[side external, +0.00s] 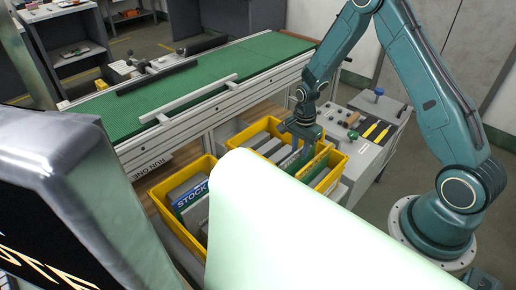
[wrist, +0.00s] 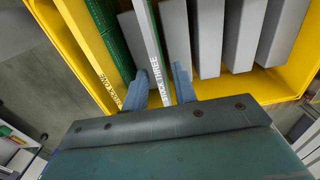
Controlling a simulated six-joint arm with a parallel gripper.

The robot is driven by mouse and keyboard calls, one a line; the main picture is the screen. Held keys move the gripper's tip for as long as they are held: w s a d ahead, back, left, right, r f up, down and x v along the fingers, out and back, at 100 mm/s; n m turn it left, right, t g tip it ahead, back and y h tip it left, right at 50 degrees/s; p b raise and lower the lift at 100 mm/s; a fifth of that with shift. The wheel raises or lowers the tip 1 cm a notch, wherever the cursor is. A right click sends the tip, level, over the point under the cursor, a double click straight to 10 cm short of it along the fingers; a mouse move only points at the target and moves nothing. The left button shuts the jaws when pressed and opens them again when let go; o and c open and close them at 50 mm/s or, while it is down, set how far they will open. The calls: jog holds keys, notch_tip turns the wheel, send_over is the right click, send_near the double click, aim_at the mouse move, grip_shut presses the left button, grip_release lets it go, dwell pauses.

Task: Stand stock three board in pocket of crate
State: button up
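The stock three board (wrist: 151,45) shows in the wrist view as a narrow pale edge lettered STOCK THREE, with a green face beside it. My gripper (wrist: 160,80) has one blue finger on each side of this board. I cannot tell whether the fingers press on it or stand slightly apart. The board is among grey boards (wrist: 203,40) in a yellow crate (wrist: 262,88). In the side view my gripper (side external: 301,140) is down at the far yellow crate (side external: 329,178); its fingertips and the board's lower part are hidden there.
A nearer yellow crate (side external: 158,193) holds several boards, one lettered STOCK (side external: 190,194). A pale green shape (side external: 300,225) hides part of both crates in the side view. A green conveyor (side external: 200,80) runs behind. A grey cabinet with tools (side external: 372,130) stands to the right.

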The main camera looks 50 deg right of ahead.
grip_shut()
jog(key=shift+r, duration=0.1)
notch_tip(320, 180, up, 10)
dwell(1.5)
